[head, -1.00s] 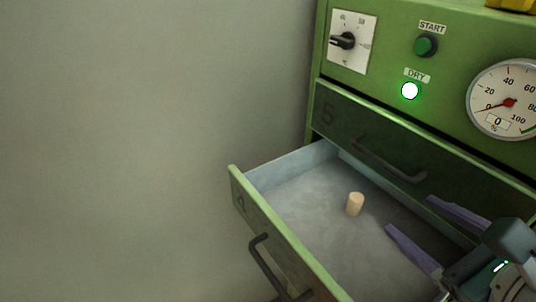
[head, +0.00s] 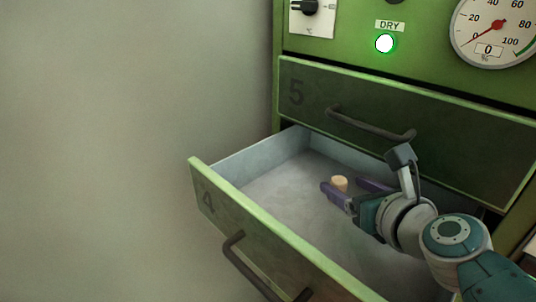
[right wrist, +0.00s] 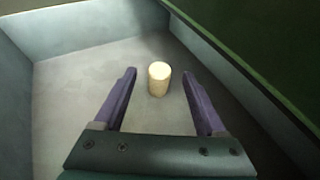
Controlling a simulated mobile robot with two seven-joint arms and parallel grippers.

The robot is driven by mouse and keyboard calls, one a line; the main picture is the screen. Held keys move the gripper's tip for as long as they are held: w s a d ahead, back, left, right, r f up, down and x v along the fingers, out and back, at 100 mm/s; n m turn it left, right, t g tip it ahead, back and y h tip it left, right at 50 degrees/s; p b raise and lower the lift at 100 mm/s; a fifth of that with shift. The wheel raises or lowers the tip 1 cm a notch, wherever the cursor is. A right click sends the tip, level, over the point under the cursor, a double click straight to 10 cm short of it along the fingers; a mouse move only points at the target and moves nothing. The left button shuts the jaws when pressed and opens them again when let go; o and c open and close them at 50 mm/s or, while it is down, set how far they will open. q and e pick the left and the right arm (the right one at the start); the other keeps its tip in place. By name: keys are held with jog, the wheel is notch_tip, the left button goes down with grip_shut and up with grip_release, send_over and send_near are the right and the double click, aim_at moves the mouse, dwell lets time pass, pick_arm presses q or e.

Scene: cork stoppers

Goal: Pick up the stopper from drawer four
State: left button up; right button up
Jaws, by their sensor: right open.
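The cork stopper (head: 340,183) stands upright on the floor of the open drawer four (head: 205,199). It also shows in the right wrist view (right wrist: 159,78), just ahead of my fingers and centred between their lines. My right gripper (head: 345,186) is open inside the drawer, with purple fingers on either side of the stopper's line and nothing held. In the right wrist view its fingertips (right wrist: 160,74) lie left and right of the stopper with gaps on both sides. The stopper's lower part is partly hidden by a finger in the head view. My left gripper is not in view.
Closed drawer five (head: 300,95) with its handle (head: 370,125) is just above and behind the open drawer. The drawer's side walls and front panel surround the gripper. The drawer floor left of the stopper is clear. A lit DRY lamp (head: 385,43) and a gauge (head: 495,28) sit above.

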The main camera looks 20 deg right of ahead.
jog(key=shift+w+d+f, duration=0.1)
jog(key=shift+w+f, duration=0.15)
jog(key=shift+w, duration=0.25)
grip_shut()
